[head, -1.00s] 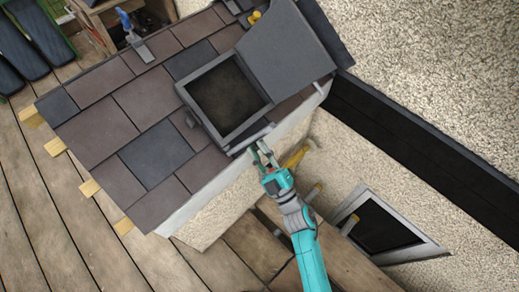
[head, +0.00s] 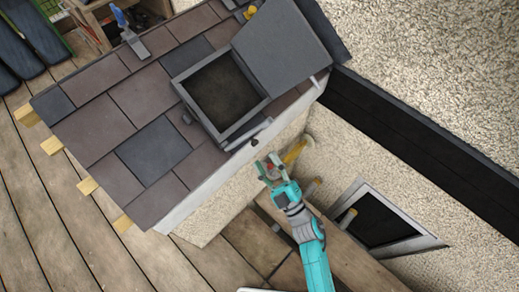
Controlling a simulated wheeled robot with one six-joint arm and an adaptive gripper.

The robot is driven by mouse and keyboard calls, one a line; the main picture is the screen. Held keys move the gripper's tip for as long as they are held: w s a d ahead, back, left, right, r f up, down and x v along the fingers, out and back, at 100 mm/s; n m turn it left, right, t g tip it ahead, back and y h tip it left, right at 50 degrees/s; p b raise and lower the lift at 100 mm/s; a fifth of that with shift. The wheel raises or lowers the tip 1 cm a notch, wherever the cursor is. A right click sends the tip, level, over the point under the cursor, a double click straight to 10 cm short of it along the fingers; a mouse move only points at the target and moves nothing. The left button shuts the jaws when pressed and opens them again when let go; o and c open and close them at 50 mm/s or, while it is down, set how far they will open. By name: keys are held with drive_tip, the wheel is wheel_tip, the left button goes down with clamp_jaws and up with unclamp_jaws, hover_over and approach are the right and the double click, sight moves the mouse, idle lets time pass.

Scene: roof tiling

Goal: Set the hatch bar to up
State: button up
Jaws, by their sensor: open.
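The roof hatch has a grey square frame (head: 184,98) around a dark opening, and its flat grey lid (head: 282,50) lies open to the upper right. The hatch bar (head: 250,135) is a light grey strip along the frame's lower right edge, with a small dark knob (head: 254,142) at its near side. I cannot tell from this angle whether the bar is up or down. My gripper (head: 267,168) is open and empty, apart from the bar, just below it and beyond the roof edge.
A yellow peg (head: 297,150) sticks out of the wall close to the right of my gripper. A framed wall opening (head: 385,222) lies lower right. The plank floor (head: 60,215) is clear.

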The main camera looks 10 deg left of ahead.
drive_tip(key=v, duration=0.6)
drive_tip(key=shift+s+f, duration=0.1)
drive_tip(key=shift+d, duration=0.1)
drive_tip(key=s+d+r+m+h, duration=0.2)
drive_tip(key=s+d+m+h, duration=0.3)
drive_tip(key=s, duration=0.4)
drive_tip(key=s+d+r+m+g+h, duration=0.1)
drive_tip(key=s+d+r+m+h, duration=0.1)
drive_tip(key=s+d+m+h, duration=0.3)
drive_tip(key=s+d+r+m+g+h, duration=0.1)
drive_tip(key=s+d+m+h, duration=0.4)
drive_tip(key=s, duration=0.8)
drive_tip(key=d+r+m, duration=0.1)
drive_tip(key=m, duration=0.1)
drive_tip(key=shift+r+m+h, duration=0.3)
drive_tip(key=shift+r, duration=0.1)
drive_tip(key=shift+s, duration=0.1)
